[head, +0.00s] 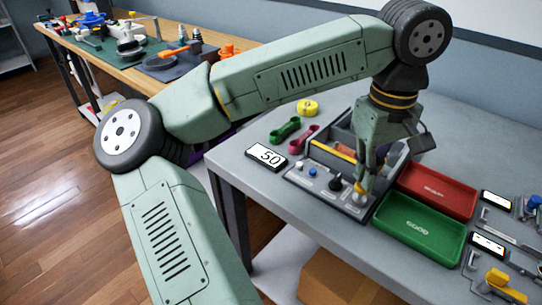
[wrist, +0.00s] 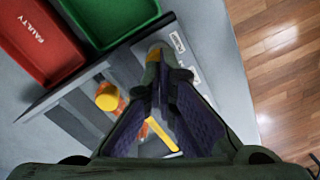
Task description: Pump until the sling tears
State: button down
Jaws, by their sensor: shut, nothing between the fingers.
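My gripper (head: 360,190) is shut and empty, pointing down over the right end of a grey control panel (head: 325,192) on the table. Its tips are at or just above a pale round knob there; I cannot tell whether they touch. In the wrist view my gripper (wrist: 162,62) has its fingers closed together over the panel. The panel also has a black knob (head: 335,184) and a blue button (head: 312,172). Behind it is a dark open-topped rig (head: 343,131) with orange and yellow parts inside, partly hidden by my gripper. I cannot make out the sling clearly.
A red tray (head: 433,186) marked FAULTY and a green tray (head: 420,232) stand right of the rig. A display reading 50 (head: 267,157), green and pink spanner-shaped pieces (head: 285,129) and a yellow roll (head: 307,107) lie left. Tools lie at far right.

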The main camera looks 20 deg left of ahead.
jog(key=shift+f, duration=0.1)
jog(key=shift+f+b, duration=0.9)
jog(key=shift+f, duration=0.15)
jog(key=shift+r+p, duration=0.8)
jog(key=shift+r, duration=0.4)
jog(key=shift+f, duration=0.1)
jog(key=shift+f+b, duration=1.05)
jog(key=shift+f, duration=0.2)
jog(key=shift+r, duration=0.3)
jog(key=shift+r+p, duration=0.95)
jog(key=shift+r, duration=0.05)
